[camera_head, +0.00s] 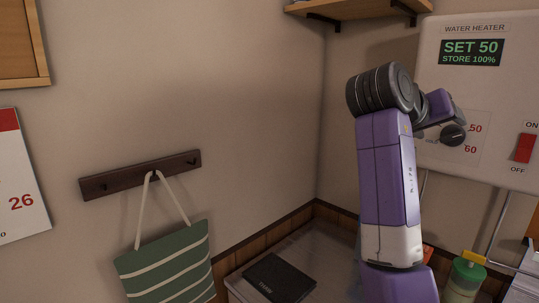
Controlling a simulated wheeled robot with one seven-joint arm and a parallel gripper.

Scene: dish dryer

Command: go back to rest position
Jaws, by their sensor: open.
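My purple and white arm stands upright at the right of the head view, with a dark ribbed joint at its top. A purple link runs from that joint back toward the water heater (439,64). My gripper's fingers cannot be made out; the end of the arm is hidden or too small to see. The heater is a white wall box with a green display reading SET 50 and STORE 100%. Its black dial (453,135) sits just beyond the purple link, near the 50 and 60 marks. I cannot tell whether the arm touches it.
A red switch (525,148) is on the heater's right. A wooden shelf (355,9) is above. A dark hook rail (128,178) holds a green striped bag (165,265). Below are a black book (273,278) and a green container (466,277). The space left of my arm is open.

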